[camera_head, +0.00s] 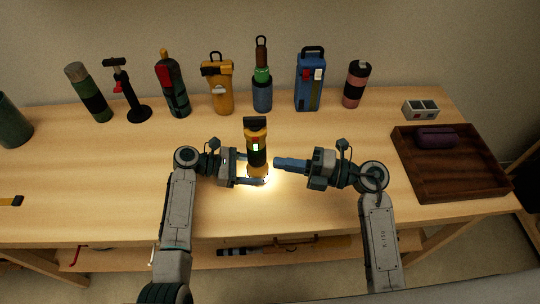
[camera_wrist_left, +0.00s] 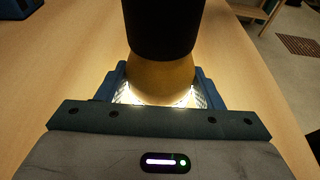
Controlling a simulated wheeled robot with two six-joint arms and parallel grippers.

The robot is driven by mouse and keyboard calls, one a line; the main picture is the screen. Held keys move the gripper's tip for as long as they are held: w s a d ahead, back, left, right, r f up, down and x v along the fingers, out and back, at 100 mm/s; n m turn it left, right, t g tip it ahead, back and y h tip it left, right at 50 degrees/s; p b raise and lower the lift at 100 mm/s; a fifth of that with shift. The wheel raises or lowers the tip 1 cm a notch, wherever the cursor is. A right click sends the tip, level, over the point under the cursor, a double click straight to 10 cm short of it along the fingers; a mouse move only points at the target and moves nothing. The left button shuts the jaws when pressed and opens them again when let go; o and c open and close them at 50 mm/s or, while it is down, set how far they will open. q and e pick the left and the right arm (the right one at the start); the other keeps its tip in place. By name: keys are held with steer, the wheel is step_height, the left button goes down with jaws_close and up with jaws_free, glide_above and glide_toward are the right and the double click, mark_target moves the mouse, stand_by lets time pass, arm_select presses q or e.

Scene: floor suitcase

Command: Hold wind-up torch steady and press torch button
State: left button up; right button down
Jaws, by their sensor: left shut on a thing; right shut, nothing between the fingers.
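The wind-up torch (camera_head: 257,150), yellow and black with a small lit green-white spot near its top, stands upright on the table. Bright light pools on the wood at its base. My left gripper (camera_head: 256,181) is shut on its lower part. In the left wrist view the torch's yellow section (camera_wrist_left: 162,80) sits between the blue fingers, with its black part above. My right gripper (camera_head: 277,163) is shut and empty, its fingertips just right of the torch, with a small gap. I cannot make out which part is the button.
A row of bottles and lamps stands at the back, including a yellow lantern (camera_head: 221,90) and a blue box-shaped one (camera_head: 310,85). A dark wooden tray (camera_head: 465,185) with a purple case (camera_head: 436,138) is at right.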

steer(key=shift+v, duration=2.85)
arm_select(q)
steer(key=o, duration=0.8)
steer(key=shift+o, duration=0.2)
